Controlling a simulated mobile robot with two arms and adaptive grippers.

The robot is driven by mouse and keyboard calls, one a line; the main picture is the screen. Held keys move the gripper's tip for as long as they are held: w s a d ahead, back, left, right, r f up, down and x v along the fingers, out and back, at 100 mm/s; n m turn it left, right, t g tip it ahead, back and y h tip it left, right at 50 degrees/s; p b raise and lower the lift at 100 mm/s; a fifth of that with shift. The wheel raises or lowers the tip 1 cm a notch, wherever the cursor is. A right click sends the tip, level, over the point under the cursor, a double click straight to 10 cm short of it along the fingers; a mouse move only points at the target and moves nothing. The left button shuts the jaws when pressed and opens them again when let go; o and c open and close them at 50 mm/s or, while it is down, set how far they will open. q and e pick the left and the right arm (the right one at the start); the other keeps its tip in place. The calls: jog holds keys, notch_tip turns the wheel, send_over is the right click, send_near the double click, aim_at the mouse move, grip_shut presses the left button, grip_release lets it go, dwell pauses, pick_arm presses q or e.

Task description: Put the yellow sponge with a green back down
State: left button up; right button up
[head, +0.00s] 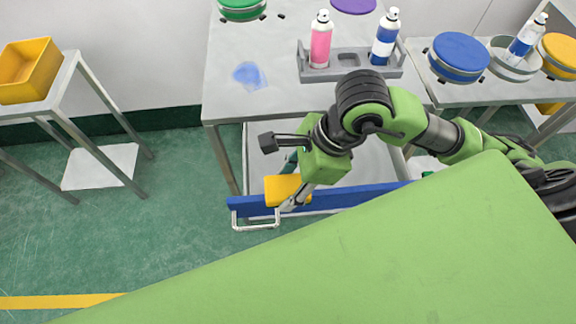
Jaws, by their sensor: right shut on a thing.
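The yellow sponge (283,188) is in my right gripper (290,190), in front of the near edge of the middle table (225,105). My right arm reaches in from the right and the gripper points down. The gripper is shut on the sponge, its fingers partly hidden by the wrist. The sponge's green back cannot be made out clearly. I cannot tell whether the sponge touches anything below it. My left gripper is not in view.
A blue spill (249,76) lies on the table, left of a grey holder (350,62) with pink and blue spray cans. A long blue bar (340,198) with a white looped handle (256,223) is below the gripper. A yellow bin (28,70) stands at left.

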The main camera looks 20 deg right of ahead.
jog(key=w+d+f+p, duration=0.1)
jog(key=w+f+p, duration=0.15)
jog(key=w, duration=0.45)
send_over(274, 168)
jog(key=s, duration=0.1)
jog(key=f, duration=0.6)
jog(key=shift+s+d, duration=0.2)
jog(key=shift+d, duration=0.2)
jog(key=shift+w+f+p, duration=0.3)
jog(key=shift+w+f, duration=0.05)
jog(key=shift+f, duration=0.1)
jog(key=f, duration=0.1)
jog(key=f+p, duration=0.1)
jog(key=f, duration=0.1)
jog(key=shift+w+d+f, duration=0.1)
jog(key=shift+w+f, duration=0.1)
jog(key=shift+f, duration=0.05)
jog(key=shift+f, duration=0.35)
jog(key=o, duration=0.9)
jog(key=shift+o, duration=0.2)
